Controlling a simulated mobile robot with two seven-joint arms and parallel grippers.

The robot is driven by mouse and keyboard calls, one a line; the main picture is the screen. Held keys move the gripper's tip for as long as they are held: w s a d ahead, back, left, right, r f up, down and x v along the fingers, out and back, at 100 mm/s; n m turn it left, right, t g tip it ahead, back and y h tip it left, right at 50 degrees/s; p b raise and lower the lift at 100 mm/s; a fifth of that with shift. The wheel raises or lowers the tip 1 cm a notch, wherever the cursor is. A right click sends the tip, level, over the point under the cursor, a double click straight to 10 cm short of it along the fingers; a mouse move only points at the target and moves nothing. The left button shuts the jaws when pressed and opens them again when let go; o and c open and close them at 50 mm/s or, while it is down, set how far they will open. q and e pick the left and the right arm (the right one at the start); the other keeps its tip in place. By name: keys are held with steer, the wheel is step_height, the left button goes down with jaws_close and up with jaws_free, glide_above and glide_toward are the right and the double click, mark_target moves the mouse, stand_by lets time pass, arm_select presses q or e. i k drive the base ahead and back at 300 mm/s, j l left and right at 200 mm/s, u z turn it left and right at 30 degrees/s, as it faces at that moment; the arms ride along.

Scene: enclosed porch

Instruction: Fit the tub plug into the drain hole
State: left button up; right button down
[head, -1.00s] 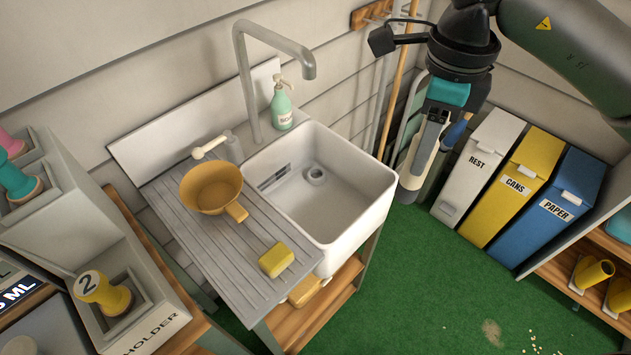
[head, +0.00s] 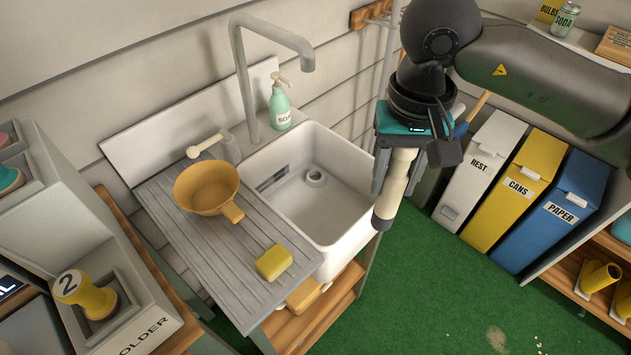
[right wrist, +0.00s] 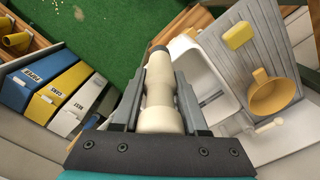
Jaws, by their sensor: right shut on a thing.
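The tub plug (head: 397,178) is a cream, handle-like piece with a dark end pointing down. My right gripper (head: 395,182) is shut on it and holds it in the air, just right of the sink's right rim. In the right wrist view the plug (right wrist: 160,88) lies between the two fingers, dark end away from the palm. The gripper is apart from the sink. My left gripper is not in view.
A tall grey tap (head: 240,75) arches behind the basin, beside a soap bottle (head: 280,105). A yellow pan (head: 206,188) and a yellow sponge (head: 273,262) are on the grey drainboard (head: 190,245). Bins (head: 520,195) stand at right. The basin looks empty.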

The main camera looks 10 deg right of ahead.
mark_target(316, 179)
steer(key=i+l, duration=0.2)
steer(key=l, duration=0.15)
steer(key=i+l, duration=0.2)
steer(key=l, duration=0.15)
steer(key=i+l, duration=0.15)
steer(key=l, duration=0.2)
steer(key=i+l+u, duration=0.1)
steer(key=l, duration=0.25)
steer(key=i+l, duration=0.45)
steer(key=l, duration=0.3)
steer(key=l+u, duration=0.1)
steer(key=u, duration=2.3)
steer(key=i+l, duration=0.05)
steer(key=l, duration=0.05)
